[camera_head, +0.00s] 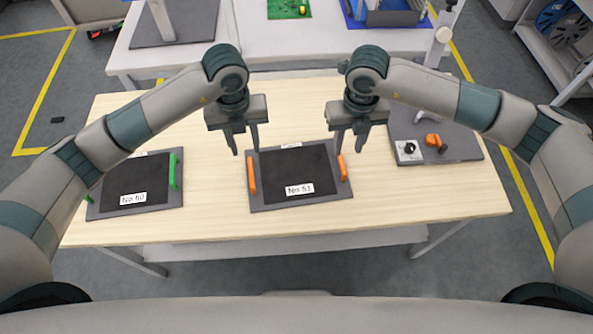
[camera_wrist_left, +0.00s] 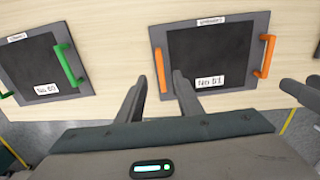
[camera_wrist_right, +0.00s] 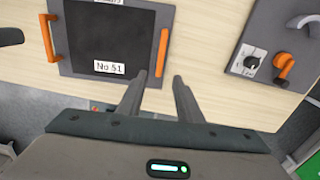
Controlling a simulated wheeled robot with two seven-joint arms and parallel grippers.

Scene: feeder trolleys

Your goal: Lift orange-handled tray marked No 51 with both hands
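The No 51 tray (camera_head: 270,202) lies flat on the wooden table, grey-rimmed with a black inset. It has an orange handle on its left (camera_head: 251,176) and one on its right (camera_head: 343,168). My left gripper (camera_head: 246,150) is open and empty, above the tray's left edge. In the left wrist view its fingers (camera_wrist_left: 157,92) point toward the left orange handle (camera_wrist_left: 160,70). My right gripper (camera_head: 348,149) is open and empty, above the right handle. In the right wrist view its fingers (camera_wrist_right: 157,90) are near that handle (camera_wrist_right: 162,52). I see no contact at either handle.
A green-handled tray marked No 50 or 60 (camera_head: 108,209) lies to the left. A grey panel (camera_head: 462,144) with a black knob and an orange part lies at the right. The table's front strip (camera_head: 300,222) is clear. A white table (camera_head: 280,40) stands behind.

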